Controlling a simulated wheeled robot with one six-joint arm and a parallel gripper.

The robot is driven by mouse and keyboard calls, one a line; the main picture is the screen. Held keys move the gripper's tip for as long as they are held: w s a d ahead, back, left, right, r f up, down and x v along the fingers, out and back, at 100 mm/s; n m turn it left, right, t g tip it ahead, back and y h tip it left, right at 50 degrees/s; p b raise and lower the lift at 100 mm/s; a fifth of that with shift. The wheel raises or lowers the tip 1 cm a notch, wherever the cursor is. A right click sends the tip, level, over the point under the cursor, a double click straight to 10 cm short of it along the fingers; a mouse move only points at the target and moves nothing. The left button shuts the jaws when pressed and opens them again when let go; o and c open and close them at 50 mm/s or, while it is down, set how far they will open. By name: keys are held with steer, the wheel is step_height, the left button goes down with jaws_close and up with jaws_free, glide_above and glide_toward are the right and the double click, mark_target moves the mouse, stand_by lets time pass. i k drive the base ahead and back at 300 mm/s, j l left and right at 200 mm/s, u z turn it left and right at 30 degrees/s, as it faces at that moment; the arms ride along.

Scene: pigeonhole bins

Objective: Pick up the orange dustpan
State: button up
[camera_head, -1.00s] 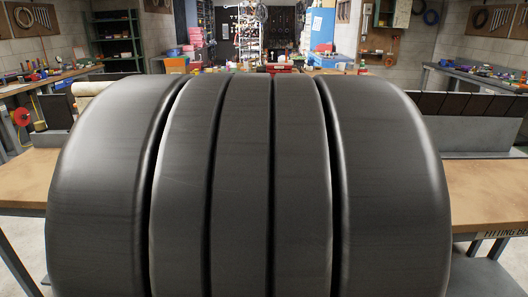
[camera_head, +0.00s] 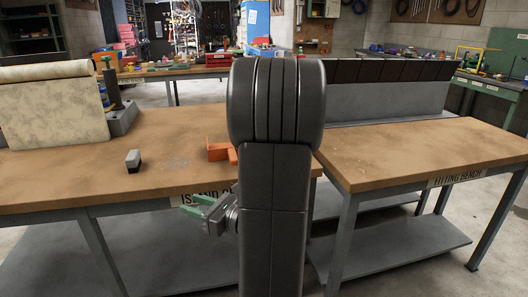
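The orange dustpan (camera_head: 219,151) lies on the wooden top of the island bench (camera_head: 60,176), left of my arm's upright link. Part of its right side is close to my arm and may be hidden by it. My gripper (camera_head: 204,208), with green fingers, is low at the left of my arm, in front of the bench's front edge and below the level of its top. It is apart from the dustpan. The spread of its fingers is too small and overlapped to tell.
A small dark block with a pale top (camera_head: 133,161) lies left of the dustpan. A cream roll of sheet (camera_head: 50,105) stands at the back left. The fitting bench (camera_head: 420,150) at right has a grey bin row (camera_head: 390,101) along its back. Its front top is clear.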

mark_target(226, 151)
steer(key=j+z, duration=0.15)
steer(key=z, duration=0.25)
steer(key=j+z, duration=0.15)
steer(key=z, duration=0.3)
steer(key=j+z, duration=0.15)
steer(key=z, duration=0.25)
steer(key=j+z, duration=0.15)
steer(key=z, duration=0.3)
steer(key=k+j, duration=0.1)
steer(key=j, duration=0.35)
steer(key=k+j, duration=0.1)
steer(key=j, duration=0.3)
steer(key=k+j+z, duration=0.1)
steer(key=j, duration=0.35)
